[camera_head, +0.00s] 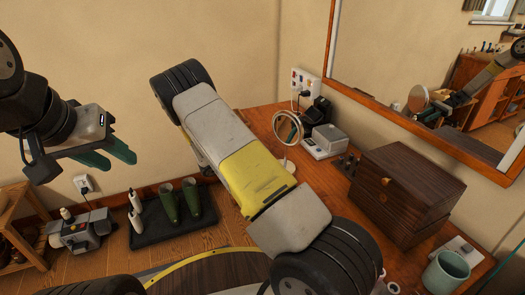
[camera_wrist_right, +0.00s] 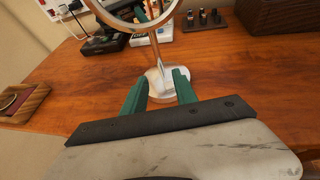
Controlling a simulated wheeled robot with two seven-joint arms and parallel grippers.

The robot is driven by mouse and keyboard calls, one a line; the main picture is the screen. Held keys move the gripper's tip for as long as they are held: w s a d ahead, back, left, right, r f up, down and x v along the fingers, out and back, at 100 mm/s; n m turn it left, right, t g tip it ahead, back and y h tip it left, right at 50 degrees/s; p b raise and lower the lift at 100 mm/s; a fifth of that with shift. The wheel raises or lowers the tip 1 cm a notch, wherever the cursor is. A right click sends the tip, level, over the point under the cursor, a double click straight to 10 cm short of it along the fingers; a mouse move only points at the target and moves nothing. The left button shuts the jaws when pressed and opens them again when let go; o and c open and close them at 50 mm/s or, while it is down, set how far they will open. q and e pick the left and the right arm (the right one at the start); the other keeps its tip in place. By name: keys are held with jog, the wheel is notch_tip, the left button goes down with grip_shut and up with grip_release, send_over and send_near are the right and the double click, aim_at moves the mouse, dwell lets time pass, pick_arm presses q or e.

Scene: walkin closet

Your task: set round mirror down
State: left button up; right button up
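The round mirror (camera_head: 288,128) stands upright on the wooden dresser top, with a thin stem and pale base. In the right wrist view, the mirror's base (camera_wrist_right: 168,84) is just beyond my right gripper (camera_wrist_right: 162,80). Its two green fingers are apart, with the stem seen between the tips; I see no clear contact. The upper part of the mirror is cut off there. In the head view, the right gripper is hidden behind my own arm. My left gripper (camera_head: 121,158) is empty in the air at left, its green fingers apart.
A dark wooden box (camera_head: 405,190) and a green mug (camera_head: 447,271) stand on the dresser, right of the round mirror. A grey device (camera_head: 325,141) stands close beside it. A large wall mirror (camera_head: 430,70) hangs behind. Green boots (camera_head: 180,200) stand on a floor tray.

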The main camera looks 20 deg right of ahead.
jog(key=shift+s+a+r, duration=0.1)
jog(key=shift+a+r, duration=0.1)
jog(key=shift+a, duration=0.15)
jog(key=shift+s+r, duration=0.15)
jog(key=shift+r, duration=0.15)
jog(key=s+r+m+g+y, duration=0.4)
jog(key=s+r+m+y, duration=0.4)
jog(key=s+r+m, duration=0.75)
jog(key=s+a+r+m+t+y, duration=0.2)
jog(key=s+a+r+t+y, duration=0.1)
jog(key=s+r, duration=0.5)
jog(key=s+a+r+m+t+y, duration=0.2)
jog(key=s+a+r+m+y, duration=0.1)
jog(key=s+r, duration=0.5)
jog(key=a+y, duration=0.1)
jog(key=a, duration=0.1)
jog(key=shift+s+a+m+t, duration=0.15)
jog(key=shift+a+m+t, duration=0.2)
jog(key=shift+a+t, duration=0.05)
